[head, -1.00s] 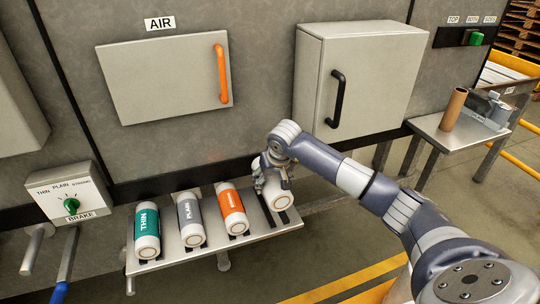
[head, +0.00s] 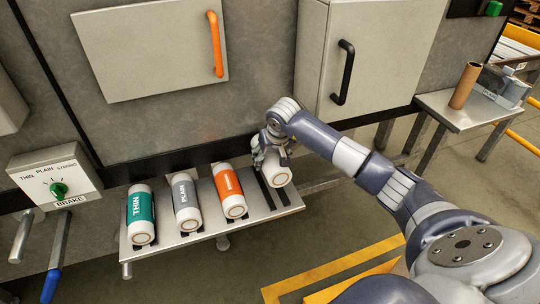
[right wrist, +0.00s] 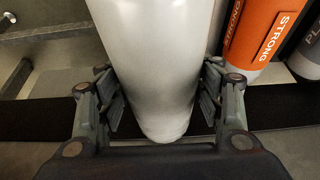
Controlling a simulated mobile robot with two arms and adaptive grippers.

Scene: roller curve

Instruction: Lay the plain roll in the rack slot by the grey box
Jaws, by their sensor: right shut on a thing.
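My right gripper (head: 271,150) is shut on a white roll (head: 277,174), over the right end of the rack (head: 222,232). The right wrist view shows this roll (right wrist: 155,65) between both fingers, with no label on the visible side. Dark slot strips (head: 283,197) show beside and below it; I cannot tell whether it touches the rack. A roll with a grey PLAIN label (head: 186,203) lies in the rack between the green THIN roll (head: 141,215) and the orange STRONG roll (head: 230,191). My left gripper is not in view.
A grey cabinet (head: 377,65) with a black handle stands behind my right arm. A grey box with an orange handle (head: 150,45) is on the wall. The brake panel (head: 55,175) is at left. A side table (head: 465,112) at right bears a brown tube (head: 464,85).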

